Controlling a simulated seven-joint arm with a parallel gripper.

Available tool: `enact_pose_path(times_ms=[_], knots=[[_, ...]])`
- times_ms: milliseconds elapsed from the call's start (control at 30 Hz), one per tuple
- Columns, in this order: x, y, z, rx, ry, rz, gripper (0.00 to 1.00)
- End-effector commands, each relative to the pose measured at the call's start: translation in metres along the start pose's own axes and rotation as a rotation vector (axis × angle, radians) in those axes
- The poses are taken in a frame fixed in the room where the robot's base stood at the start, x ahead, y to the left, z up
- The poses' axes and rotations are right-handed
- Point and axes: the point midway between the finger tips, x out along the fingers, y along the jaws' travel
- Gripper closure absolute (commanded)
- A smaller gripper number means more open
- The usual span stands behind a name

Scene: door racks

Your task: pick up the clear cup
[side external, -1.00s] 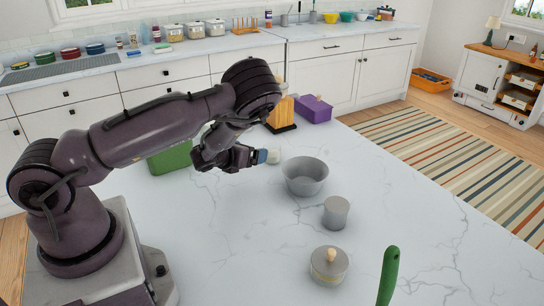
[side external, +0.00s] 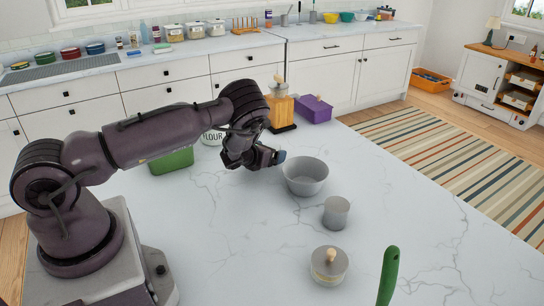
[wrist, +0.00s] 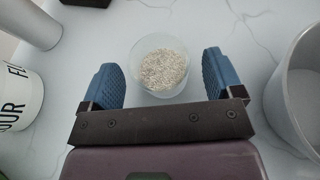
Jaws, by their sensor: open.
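The clear cup (wrist: 160,68) holds pale grains and stands on the white marble counter (wrist: 195,35) in the wrist view. My gripper (wrist: 164,76) is open, with blue pads on its two fingers. The cup lies between and slightly beyond the fingertips, with a gap on each side, and neither pad touches it. In the side view my gripper (side external: 280,157) is low over the counter, just left of the grey bowl, and the cup is hidden behind the gripper.
The grey bowl (side external: 306,178) is close on the gripper's right. A flour canister (wrist: 15,98) is on the left in the wrist view. A grey cup (side external: 336,213), a lidded pot (side external: 329,266), a green box (side external: 171,161) and a purple box (side external: 314,109) stand around.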

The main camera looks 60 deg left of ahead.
Motion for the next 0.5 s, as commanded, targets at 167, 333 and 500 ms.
enact_pose_path(times_ms=[167, 333, 500], knots=[[0.017, 0.0, 0.0, -0.002, -0.001, 0.0, 0.14], [0.02, 0.0, 0.0, -0.001, 0.001, 0.001, 0.14], [0.02, 0.0, 0.0, -0.001, 0.0, 0.0, 0.25]])
